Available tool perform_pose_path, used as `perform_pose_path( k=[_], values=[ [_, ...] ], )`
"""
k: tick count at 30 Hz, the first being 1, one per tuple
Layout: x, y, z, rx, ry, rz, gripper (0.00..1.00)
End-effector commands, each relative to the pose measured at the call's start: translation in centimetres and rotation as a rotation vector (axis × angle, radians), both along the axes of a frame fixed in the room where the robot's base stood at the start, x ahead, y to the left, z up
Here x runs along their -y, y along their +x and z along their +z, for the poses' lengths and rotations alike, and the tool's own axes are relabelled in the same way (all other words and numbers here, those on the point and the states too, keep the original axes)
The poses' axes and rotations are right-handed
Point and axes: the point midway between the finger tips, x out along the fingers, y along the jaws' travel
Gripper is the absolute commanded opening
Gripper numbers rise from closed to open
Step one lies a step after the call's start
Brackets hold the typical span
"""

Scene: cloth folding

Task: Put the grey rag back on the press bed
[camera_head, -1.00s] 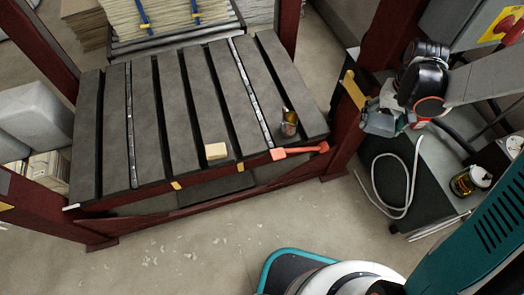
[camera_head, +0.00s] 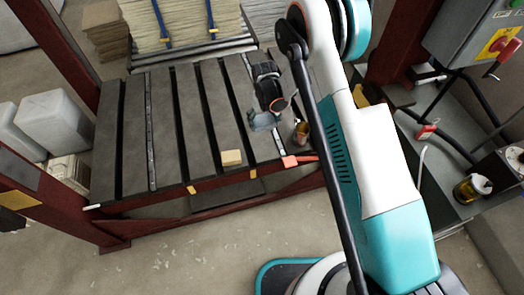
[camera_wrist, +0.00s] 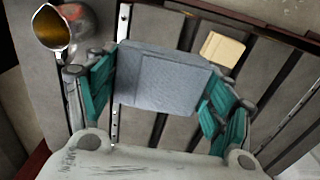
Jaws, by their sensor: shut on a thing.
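My gripper (camera_head: 266,108) is over the right part of the slatted grey press bed (camera_head: 133,120). In the wrist view, its teal pads (camera_wrist: 160,92) are shut on the grey rag (camera_wrist: 165,75), a folded, flat, light grey pad held between them. In the head view the rag (camera_head: 264,122) shows as a small grey patch below the gripper. The bed slats (camera_wrist: 185,125) show beneath it in the wrist view. I cannot tell whether the rag touches the bed.
A yellow block (camera_head: 231,158) lies on the bed near its front edge. A metal cup (camera_head: 301,135) stands at the bed's right, with an orange-red tool (camera_head: 298,160) at the front edge. Red press posts (camera_head: 62,50) flank the bed. The bed's left half is clear.

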Motion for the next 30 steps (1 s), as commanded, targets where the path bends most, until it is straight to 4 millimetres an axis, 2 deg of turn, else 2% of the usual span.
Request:
perform_pose_path(
  k=[5, 21, 24, 30],
  values=[
    [-0.8, 0.1, -1.9, 0.000, 0.000, 0.010, 0.44],
    [-0.7, 0.1, -14.5, 0.000, 0.000, 0.009, 0.44],
    [-0.7, 0.1, -15.8, 0.000, 0.000, 0.009, 0.44],
    [-0.7, 0.1, -16.8, 0.000, 0.000, 0.009, 0.44]
  ],
)
